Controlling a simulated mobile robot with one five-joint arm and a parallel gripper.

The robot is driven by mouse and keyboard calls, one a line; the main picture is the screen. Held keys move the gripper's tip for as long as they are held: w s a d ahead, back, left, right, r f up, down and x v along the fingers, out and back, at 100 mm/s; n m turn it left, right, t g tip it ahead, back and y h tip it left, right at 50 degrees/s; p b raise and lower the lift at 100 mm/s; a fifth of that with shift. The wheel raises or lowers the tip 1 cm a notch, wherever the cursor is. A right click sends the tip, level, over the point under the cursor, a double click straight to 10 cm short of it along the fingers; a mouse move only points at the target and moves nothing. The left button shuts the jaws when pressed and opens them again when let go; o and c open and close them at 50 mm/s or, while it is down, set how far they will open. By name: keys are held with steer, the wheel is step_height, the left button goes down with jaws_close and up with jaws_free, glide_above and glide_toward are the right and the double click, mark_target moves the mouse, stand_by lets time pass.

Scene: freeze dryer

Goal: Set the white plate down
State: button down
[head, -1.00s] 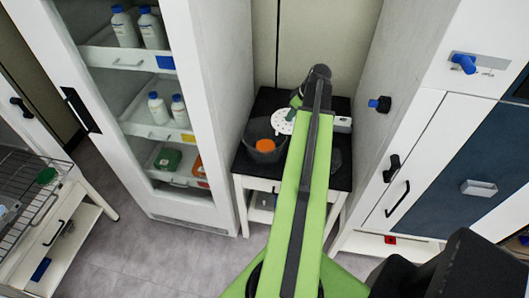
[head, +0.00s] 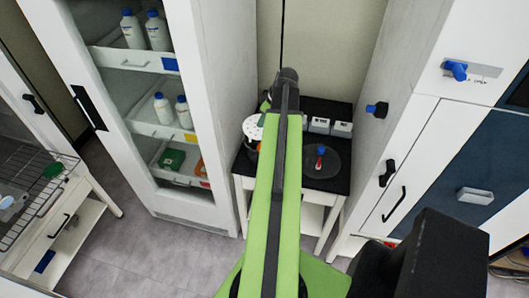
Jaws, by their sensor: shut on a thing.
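The white plate (head: 253,127) is a round disc with small dark holes, at the left of the small black-topped table (head: 325,189) in the head view. My gripper (head: 264,111) is shut on the plate at its upper right side. My green arm hides much of the gripper and the plate's right edge. The plate is in front of the dark bowl (head: 251,152), covering most of it. A bit of orange shows at the plate's lower edge. I cannot tell whether the plate touches the bowl or hangs above it.
Two small white boxes (head: 330,127) stand at the table's back right. A dark round dish or mat (head: 325,166) with a red and blue item (head: 320,157) lies at the right. A tall white cabinet (head: 230,110) borders the table's left; another white unit stands right.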

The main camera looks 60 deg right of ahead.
steer(key=s+r+m+p, duration=0.1)
steer(key=s+r+p, duration=0.15)
steer(key=s, duration=0.85)
steer(key=shift+h, duration=0.3)
steer(key=w+d+f+b, duration=0.1)
steer(key=w+f+b, duration=0.1)
steer(key=w, duration=0.1)
steer(key=w+d+f+b, duration=0.1)
steer(key=w+f+b, duration=0.1)
steer(key=w+b, duration=0.1)
steer(key=w+d+f+b, duration=0.2)
steer(key=w+f, duration=0.1)
steer(key=w, duration=0.1)
steer(key=shift+w+d+b, duration=0.1)
steer(key=shift+w+b, duration=0.25)
steer(key=shift+w, duration=0.2)
steer(key=shift+f+b, duration=2.6)
steer(key=c, duration=1.4)
jaws_free()
steer(key=shift+r, duration=0.1)
steer(key=shift+r, duration=0.1)
steer(key=p+v, duration=1.2)
steer(key=v, duration=0.1)
steer(key=shift+w+r+p, duration=0.15)
steer(key=shift+w+p, duration=0.05)
steer(key=shift+p, duration=0.15)
